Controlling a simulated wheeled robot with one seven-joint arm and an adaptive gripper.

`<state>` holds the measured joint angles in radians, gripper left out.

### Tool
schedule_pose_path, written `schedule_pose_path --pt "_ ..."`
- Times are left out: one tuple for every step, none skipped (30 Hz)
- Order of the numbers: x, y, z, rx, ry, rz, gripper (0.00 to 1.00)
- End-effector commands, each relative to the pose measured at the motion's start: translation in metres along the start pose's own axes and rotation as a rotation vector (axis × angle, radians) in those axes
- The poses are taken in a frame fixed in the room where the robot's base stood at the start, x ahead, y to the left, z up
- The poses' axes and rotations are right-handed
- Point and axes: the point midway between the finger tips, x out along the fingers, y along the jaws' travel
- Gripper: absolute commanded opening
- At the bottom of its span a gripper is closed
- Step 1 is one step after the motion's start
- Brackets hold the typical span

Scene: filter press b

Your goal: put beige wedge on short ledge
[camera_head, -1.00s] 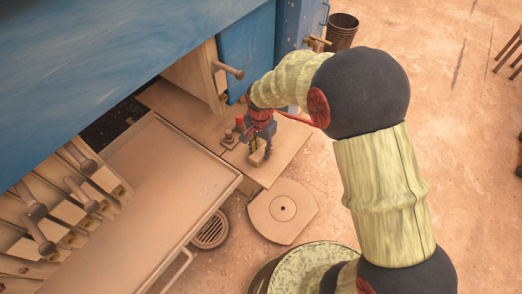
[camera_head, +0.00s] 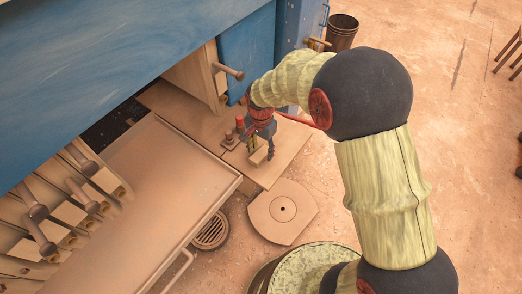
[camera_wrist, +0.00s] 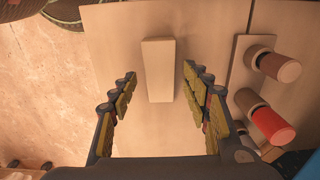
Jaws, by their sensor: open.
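The beige wedge (camera_wrist: 158,70) lies on a flat tan board in the wrist view, just ahead of and between the fingers. It shows as a small pale block in the head view (camera_head: 259,155). My gripper (camera_wrist: 160,93) is open, with one finger to each side of the wedge and a gap on both sides. In the head view my gripper (camera_head: 260,148) points down at the board (camera_head: 285,160). I take this board to be the short ledge, but I cannot be sure.
Red-capped and brown knobs (camera_wrist: 272,120) stand on a plate right of my gripper in the wrist view. A long tan tray (camera_head: 165,190) lies left in the head view. The blue machine (camera_head: 110,60) rises behind. Open floor (camera_head: 450,150) lies right.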

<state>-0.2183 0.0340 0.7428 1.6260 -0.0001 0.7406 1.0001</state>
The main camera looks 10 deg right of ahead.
Motion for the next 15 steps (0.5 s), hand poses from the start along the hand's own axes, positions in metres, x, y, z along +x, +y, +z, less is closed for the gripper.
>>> schedule_pose_path --pt "-0.012 -0.001 -0.001 0.0 0.002 -0.004 0.48" --pt "-0.018 -0.001 -0.001 0.0 0.003 -0.004 0.48" --pt "-0.026 -0.001 -0.001 0.0 0.003 -0.004 0.48" --pt "-0.033 -0.001 -0.001 0.0 0.003 -0.004 0.48" --pt "-0.039 -0.001 -0.001 0.0 0.003 -0.005 0.48" --pt "-0.048 -0.001 -0.001 0.0 0.003 -0.005 0.48" --pt "-0.055 -0.001 -0.001 0.0 0.003 -0.004 0.48" --pt "-0.061 -0.001 -0.001 0.0 0.003 -0.004 0.48" --pt "-0.068 -0.001 -0.001 0.0 0.003 -0.004 0.48" --pt "-0.074 -0.001 -0.001 0.0 0.002 -0.003 0.48" --pt "-0.079 -0.001 -0.001 0.0 0.002 -0.003 0.48" --pt "-0.086 -0.001 -0.001 0.0 0.003 -0.004 0.48" --pt "-0.091 -0.001 -0.001 0.0 0.003 -0.004 0.48" --pt "-0.095 -0.001 -0.001 0.0 0.002 -0.003 0.48" --pt "-0.099 -0.001 0.0 0.0 0.002 -0.002 0.48"
